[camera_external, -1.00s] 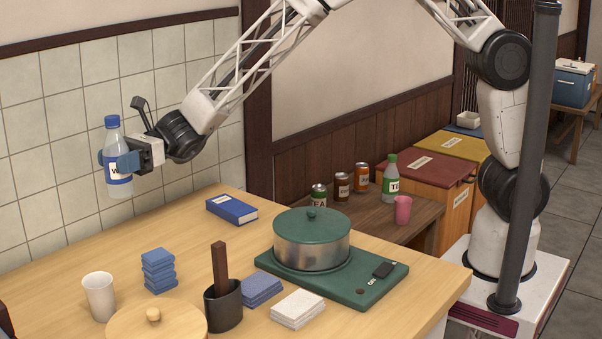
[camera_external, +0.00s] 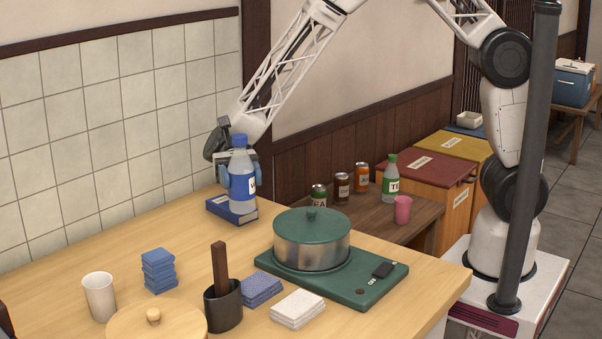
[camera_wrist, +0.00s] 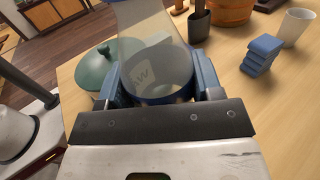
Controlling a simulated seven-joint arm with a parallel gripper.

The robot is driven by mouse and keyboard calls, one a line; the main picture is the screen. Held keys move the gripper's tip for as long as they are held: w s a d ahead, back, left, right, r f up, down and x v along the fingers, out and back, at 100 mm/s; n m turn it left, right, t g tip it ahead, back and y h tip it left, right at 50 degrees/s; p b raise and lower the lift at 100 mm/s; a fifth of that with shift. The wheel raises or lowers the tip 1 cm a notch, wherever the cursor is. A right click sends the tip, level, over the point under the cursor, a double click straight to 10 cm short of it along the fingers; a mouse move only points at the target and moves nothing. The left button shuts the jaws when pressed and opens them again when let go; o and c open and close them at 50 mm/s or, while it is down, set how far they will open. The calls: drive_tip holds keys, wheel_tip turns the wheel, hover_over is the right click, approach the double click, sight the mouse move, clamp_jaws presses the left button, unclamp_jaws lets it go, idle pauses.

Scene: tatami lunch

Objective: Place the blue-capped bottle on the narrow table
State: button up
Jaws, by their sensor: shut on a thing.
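The blue-capped bottle (camera_external: 242,178) is clear with a blue label and stands upright in my gripper (camera_external: 238,170). My gripper is shut on it, above and in front of the blue book on the large light-wood table. In the wrist view the bottle (camera_wrist: 155,62) fills the space between the fingers (camera_wrist: 155,88). The narrow table (camera_external: 375,218) is low and dark brown, along the wall behind the large table. On it stand several cans, a green-capped bottle (camera_external: 390,179) and a pink cup (camera_external: 403,210).
On the large table (camera_external: 130,245) are a blue book (camera_external: 228,209), a green pot (camera_external: 312,240) on a stove, blue folded cloths (camera_external: 158,271), a white cup (camera_external: 99,296) and a dark holder (camera_external: 223,305). A dark pole (camera_external: 530,150) stands at the right. A strip of bare narrow tabletop shows near the cans.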

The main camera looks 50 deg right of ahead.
drive_tip(key=shift+s+d+n+t+h, duration=0.65)
drive_tip(key=shift+s+d+n+h, duration=0.8)
drive_tip(key=shift+d+n+h, duration=3.6)
drive_tip(key=shift+s+d+n+t+h, duration=1.05)
drive_tip(key=shift+d+h, duration=2.1)
drive_tip(key=shift+d, duration=4.95)
drive_tip(key=shift+s+d+n+t+h, duration=0.2)
drive_tip(key=shift+s+d+n+h, duration=2)
drive_tip(key=shift+d+h, duration=3.15)
drive_tip(key=w+d+r+n+t+h, duration=0.1)
drive_tip(key=d+r+n+t, duration=0.4)
drive_tip(key=d, duration=0.4)
drive_tip(key=d+r+n+t, duration=0.2)
drive_tip(key=d+n+t, duration=0.1)
drive_tip(key=d+t, duration=0.4)
wheel_tip(320, 180, down, 31)
drive_tip(key=d+g, duration=0.1)
drive_tip(key=shift+w+d+r, duration=0.1)
drive_tip(key=shift+w+r, duration=0.05)
drive_tip(key=shift+w, duration=0.1)
drive_tip(key=w+f, duration=0.1)
drive_tip(key=w, duration=1.4)
drive_tip(key=shift+w+d+f, duration=0.25)
drive_tip(key=shift+w+d, duration=0.1)
drive_tip(key=shift+d, duration=0.1)
